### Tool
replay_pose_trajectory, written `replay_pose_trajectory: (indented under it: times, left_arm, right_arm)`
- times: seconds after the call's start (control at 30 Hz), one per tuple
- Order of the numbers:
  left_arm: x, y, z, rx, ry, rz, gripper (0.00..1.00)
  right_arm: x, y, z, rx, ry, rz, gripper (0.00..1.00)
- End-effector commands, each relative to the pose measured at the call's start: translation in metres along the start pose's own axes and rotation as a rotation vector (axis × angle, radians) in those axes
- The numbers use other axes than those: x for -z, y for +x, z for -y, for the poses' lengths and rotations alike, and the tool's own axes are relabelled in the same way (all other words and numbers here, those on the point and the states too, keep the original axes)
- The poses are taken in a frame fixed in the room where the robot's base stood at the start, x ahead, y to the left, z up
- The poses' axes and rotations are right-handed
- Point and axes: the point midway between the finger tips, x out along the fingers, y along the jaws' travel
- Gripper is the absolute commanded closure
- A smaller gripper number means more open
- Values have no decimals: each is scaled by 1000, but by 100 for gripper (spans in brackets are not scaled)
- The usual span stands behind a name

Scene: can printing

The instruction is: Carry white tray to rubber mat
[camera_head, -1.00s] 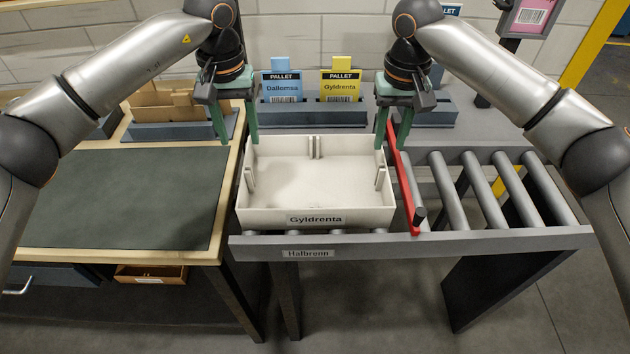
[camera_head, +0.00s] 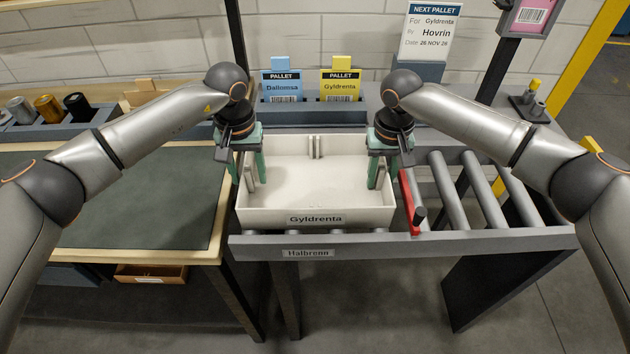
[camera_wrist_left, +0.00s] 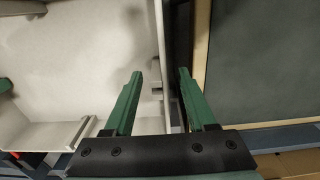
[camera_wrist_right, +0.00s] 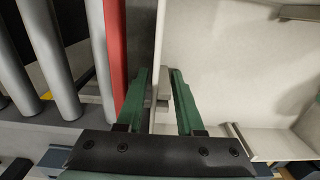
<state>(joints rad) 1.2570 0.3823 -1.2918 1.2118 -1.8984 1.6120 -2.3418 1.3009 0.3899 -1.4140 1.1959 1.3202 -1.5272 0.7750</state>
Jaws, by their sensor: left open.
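The white tray (camera_head: 300,216), labelled Gyldrenta, rests on the roller conveyor, empty as far as I see. The dark green rubber mat (camera_head: 140,205) covers the wooden-edged table to its left, partly behind my left arm. My left gripper (camera_head: 247,180) is open at the tray's left wall; in the left wrist view its fingers (camera_wrist_left: 160,72) are on either side of that wall, with gaps. My right gripper (camera_head: 378,182) is at the right wall; in the right wrist view its fingers (camera_wrist_right: 160,73) straddle the wall closely, and I cannot tell whether they press on it.
A red bar (camera_head: 408,200) stands just right of the tray, with bare rollers (camera_head: 445,190) beyond it. A grey holder (camera_head: 312,116) with blue and yellow pallet cards is behind the tray. Several cylinders (camera_head: 48,107) stand in a rack behind the mat. The mat's visible surface is clear.

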Motion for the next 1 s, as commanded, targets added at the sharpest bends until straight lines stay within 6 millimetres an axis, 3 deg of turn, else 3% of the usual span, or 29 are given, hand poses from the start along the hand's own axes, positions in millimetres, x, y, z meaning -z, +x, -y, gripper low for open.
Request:
replay_pose_trajectory:
  times: [0.07, 0.4, 0.57, 1.0]
  left_arm:
    - [0, 0, 0, 0, 0, 0, 44]
    - [0, 0, 0, 0, 0, 0, 81]
    - [0, 0, 0, 0, 0, 0, 99]
    - [0, -1, 0, 0, -1, -1, 100]
  right_arm:
    - [0, 0, 0, 0, 0, 0, 64]
    - [0, 0, 0, 0, 0, 0, 100]
    - [0, 0, 0, 0, 0, 0, 100]
    - [0, -1, 0, 0, 1, 0, 100]
